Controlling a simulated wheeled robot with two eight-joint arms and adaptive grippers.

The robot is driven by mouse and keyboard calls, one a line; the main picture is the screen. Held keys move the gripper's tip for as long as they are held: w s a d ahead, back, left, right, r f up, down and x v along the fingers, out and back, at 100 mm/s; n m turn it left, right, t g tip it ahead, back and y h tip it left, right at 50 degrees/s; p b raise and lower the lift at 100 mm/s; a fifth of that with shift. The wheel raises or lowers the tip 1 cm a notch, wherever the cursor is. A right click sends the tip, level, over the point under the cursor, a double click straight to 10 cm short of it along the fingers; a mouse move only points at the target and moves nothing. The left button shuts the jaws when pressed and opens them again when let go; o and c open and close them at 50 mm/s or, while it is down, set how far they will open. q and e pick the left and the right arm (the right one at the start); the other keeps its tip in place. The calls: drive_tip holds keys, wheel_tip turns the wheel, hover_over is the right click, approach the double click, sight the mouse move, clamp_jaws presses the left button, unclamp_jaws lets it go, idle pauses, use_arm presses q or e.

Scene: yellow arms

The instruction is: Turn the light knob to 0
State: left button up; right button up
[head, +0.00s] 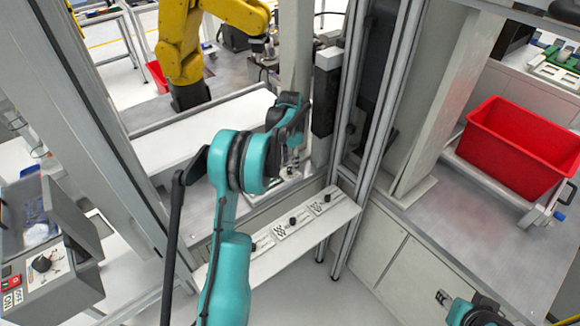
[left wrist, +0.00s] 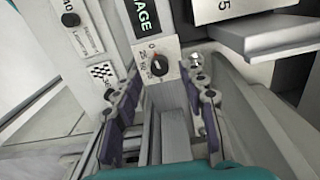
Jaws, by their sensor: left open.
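A black dial knob (left wrist: 159,66) sits on a pale plate with a printed scale, where a 0 and a 25 show. A red mark shows at its upper left; I cannot read its exact setting. I cannot tell for sure that it is the light knob. The right gripper (head: 482,315) is partly cut off at the bottom edge.
Other black knobs (left wrist: 70,19) line the panel. A black sign (left wrist: 143,15) ending in "AGE" lies beside the dial. A metal post (head: 352,110) rises at the panel's right end. A red bin (head: 520,148) stands at right, a control box (head: 48,268) at left.

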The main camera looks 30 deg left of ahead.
sight(290, 169)
use_arm(q)
wheel_tip(290, 169, up, 9)
idle(0.7)
